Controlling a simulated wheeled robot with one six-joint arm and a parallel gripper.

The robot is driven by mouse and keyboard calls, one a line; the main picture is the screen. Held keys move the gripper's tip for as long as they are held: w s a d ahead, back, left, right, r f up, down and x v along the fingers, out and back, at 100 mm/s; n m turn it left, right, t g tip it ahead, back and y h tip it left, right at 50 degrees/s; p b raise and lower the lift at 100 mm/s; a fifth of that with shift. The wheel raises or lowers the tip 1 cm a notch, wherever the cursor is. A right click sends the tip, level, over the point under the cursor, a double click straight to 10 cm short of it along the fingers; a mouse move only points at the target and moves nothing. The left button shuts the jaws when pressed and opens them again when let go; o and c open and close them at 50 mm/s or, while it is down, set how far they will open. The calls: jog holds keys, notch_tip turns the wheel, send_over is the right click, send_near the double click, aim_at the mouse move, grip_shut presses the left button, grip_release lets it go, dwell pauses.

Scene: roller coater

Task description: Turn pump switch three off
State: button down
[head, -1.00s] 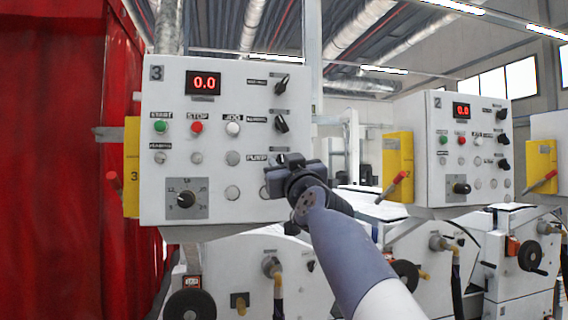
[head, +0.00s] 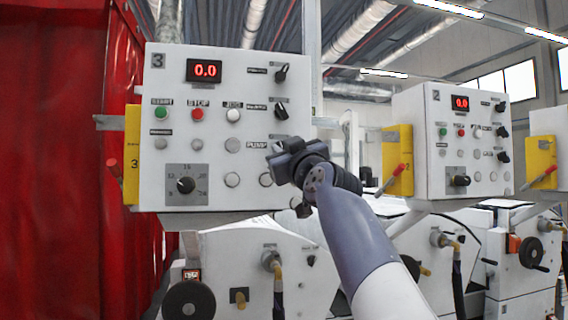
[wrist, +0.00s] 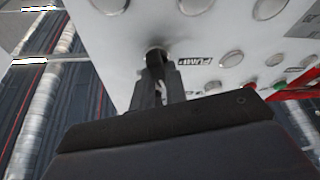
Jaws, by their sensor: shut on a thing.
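Control panel 3 (head: 215,120) is a white box with a red 0.0 display, at the left in the head view. My gripper (wrist: 160,88) is shut on the black pump switch (wrist: 154,57) beside the PUMP label (wrist: 193,61) in the wrist view. In the head view my gripper (head: 274,163) is at the panel's lower right edge, just right of the PUMP label (head: 256,144), and hides the switch. The jaws look tilted there. The switch's exact angle is hard to read between the fingers.
Two more black knobs (head: 281,111) sit above on the panel's right side, with several round buttons (head: 233,146) to the left. A yellow holder (head: 132,155) is on the panel's left edge. Panel 2 (head: 425,140) stands to the right. A red curtain (head: 55,160) hangs at far left.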

jog(key=shift+n+g+y+b, duration=0.5)
jog(key=shift+n+y+b, duration=0.1)
jog(key=shift+n, duration=0.9)
jog(key=c, duration=1.4)
grip_release()
jog(key=shift+c, duration=0.2)
jog(key=b+v, duration=0.7)
jog(key=v, duration=0.3)
jog(key=shift+s+d, duration=0.2)
jog(key=shift+s, duration=0.1)
